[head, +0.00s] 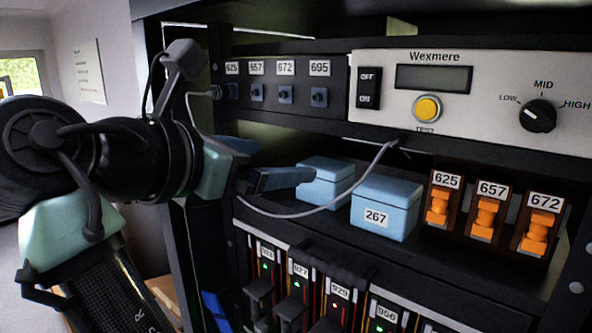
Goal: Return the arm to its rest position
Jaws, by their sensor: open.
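My gripper (283,162) is at the left of the head view, at the end of my black and pale green arm. Its blue-grey fingers point right into the open shelf of the rack. They are apart, with nothing visible between them. The lower finger's tip shows close to the left blue box (326,184); I cannot tell whether they touch. A second blue box (387,216), labelled 267, sits to the right on the shelf.
A grey cable (330,206) loops across the shelf by my gripper. Orange-handled units (487,213) stand at the right. The Wexmere panel (468,62) and a row of numbered connectors (287,94) are above. Labelled modules (335,300) with small lights are below.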

